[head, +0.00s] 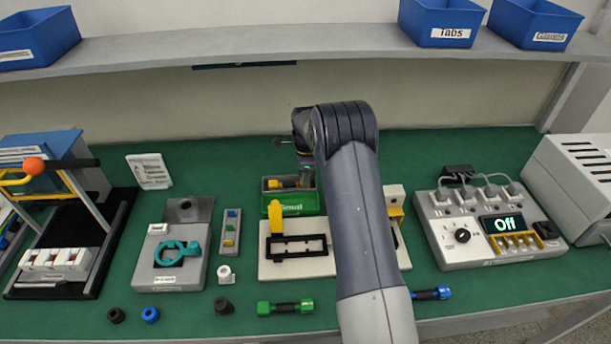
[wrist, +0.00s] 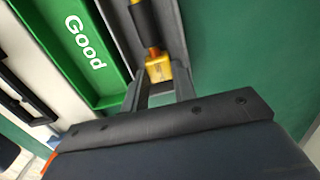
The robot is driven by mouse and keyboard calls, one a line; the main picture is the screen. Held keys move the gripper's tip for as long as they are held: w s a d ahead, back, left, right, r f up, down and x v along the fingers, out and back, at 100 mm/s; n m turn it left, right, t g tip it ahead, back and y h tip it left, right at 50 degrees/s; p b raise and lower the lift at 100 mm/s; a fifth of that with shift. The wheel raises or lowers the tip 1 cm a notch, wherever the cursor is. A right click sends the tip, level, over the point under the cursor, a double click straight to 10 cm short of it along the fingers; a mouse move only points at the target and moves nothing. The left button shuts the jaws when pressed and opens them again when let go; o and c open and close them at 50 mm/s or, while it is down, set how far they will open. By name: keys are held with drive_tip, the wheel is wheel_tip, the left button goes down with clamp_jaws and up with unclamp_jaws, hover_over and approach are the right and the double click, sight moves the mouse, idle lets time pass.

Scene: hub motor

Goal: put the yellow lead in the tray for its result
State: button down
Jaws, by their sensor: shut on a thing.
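The yellow lead (wrist: 158,68) has a yellow plug end and a dark body in the wrist view. My gripper (wrist: 160,82) is shut on that plug end. The lead lies over or in a grey tray (wrist: 178,22), beside the green tray marked "Good" (wrist: 112,88); I cannot tell whether it touches the grey tray's floor. In the head view the green tray (head: 292,207) stands in front of the grey one, and a yellow end (head: 275,184) shows there. My gripper (head: 304,181) is partly hidden behind my arm.
A tester (head: 470,252) reading "Off" stands at the right. A pale fixture (head: 290,266) with a yellow handle is in front of the green tray, partly behind my arm. A grey unit with a teal handle (head: 178,252) stands left. A shelf (head: 240,48) crosses the back.

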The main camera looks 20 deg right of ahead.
drive_tip(key=c, duration=1.1)
unclamp_jaws()
drive_tip(key=shift+o, duration=0.2)
drive_tip(key=shift+w+r, duration=0.1)
drive_tip(key=shift+r, duration=0.25)
wheel_tip(320, 180, up, 10)
drive_tip(key=b, duration=0.1)
drive_tip(key=f, duration=0.5)
drive_tip(key=f+p, duration=0.1)
drive_tip(key=f, duration=0.4)
drive_tip(key=shift+s+f, duration=0.2)
drive_tip(key=shift+f, duration=0.05)
drive_tip(key=shift+r, duration=0.1)
